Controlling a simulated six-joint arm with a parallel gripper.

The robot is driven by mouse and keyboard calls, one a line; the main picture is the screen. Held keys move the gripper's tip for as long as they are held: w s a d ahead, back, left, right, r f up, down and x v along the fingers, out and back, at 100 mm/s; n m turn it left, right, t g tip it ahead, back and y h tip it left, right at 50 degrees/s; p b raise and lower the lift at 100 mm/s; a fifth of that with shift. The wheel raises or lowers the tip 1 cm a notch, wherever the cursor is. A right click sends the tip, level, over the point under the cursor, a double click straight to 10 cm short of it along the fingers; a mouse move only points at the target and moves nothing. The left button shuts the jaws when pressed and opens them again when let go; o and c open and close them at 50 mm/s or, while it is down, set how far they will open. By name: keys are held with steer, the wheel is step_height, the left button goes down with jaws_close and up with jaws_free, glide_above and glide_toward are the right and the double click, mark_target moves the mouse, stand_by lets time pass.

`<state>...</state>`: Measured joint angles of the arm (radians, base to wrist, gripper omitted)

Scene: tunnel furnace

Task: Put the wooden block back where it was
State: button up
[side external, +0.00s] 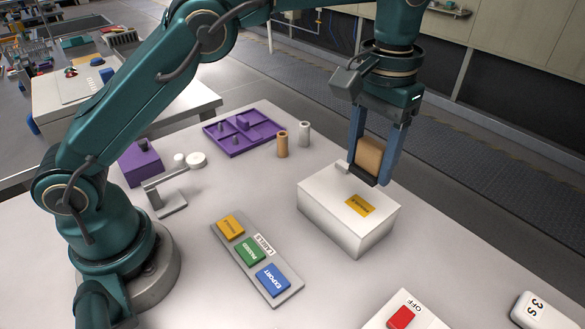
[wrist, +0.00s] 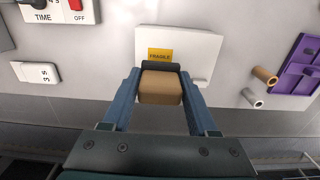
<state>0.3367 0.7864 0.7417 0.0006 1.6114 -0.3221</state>
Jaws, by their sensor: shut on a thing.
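My gripper (side external: 374,155) has two blue fingers shut on the wooden block (side external: 369,157), a plain tan-brown block. The block is between the fingers at the far edge of a white box (side external: 340,225) with a yellow FRAGILE label (side external: 360,205) on top. In the wrist view the block (wrist: 161,88) sits between the fingertips, with the white box (wrist: 205,45) beyond it. A dark bar (side external: 362,175) lies under or in front of the block. I cannot tell whether the block touches the box.
A purple tray (side external: 215,136), an orange cylinder (side external: 282,145) and a grey cylinder (side external: 304,133) stand behind. A white panel with a red OFF switch (side external: 401,316) is at the front. The table between is clear.

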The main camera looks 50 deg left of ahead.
steer(key=shift+w+m, duration=0.15)
steer(key=shift+m, duration=0.15)
steer(key=shift+f+m, duration=0.4)
steer(key=shift+m, duration=0.1)
steer(key=a+m, duration=0.1)
steer(key=a, duration=0.1)
steer(key=a+f+m, duration=0.1)
steer(key=a, duration=0.5)
steer(key=shift+s+a+f+m, duration=0.2)
steer(key=shift+s+f+m, duration=0.1)
steer(key=shift+m, duration=0.1)
steer(key=s+a+n, duration=0.2)
steer(key=s+a, duration=0.5)
steer(key=a, duration=0.4)
steer(key=s+a+n, duration=0.2)
steer(key=s+a, duration=0.6)
steer(key=a, duration=0.2)
glide_above(254, 184)
steer(key=shift+n, duration=0.3)
step_height(254, 184, down, 7)
steer(key=shift+r, duration=0.2)
steer(key=shift+f, duration=2)
steer(key=shift+f, duration=0.15)
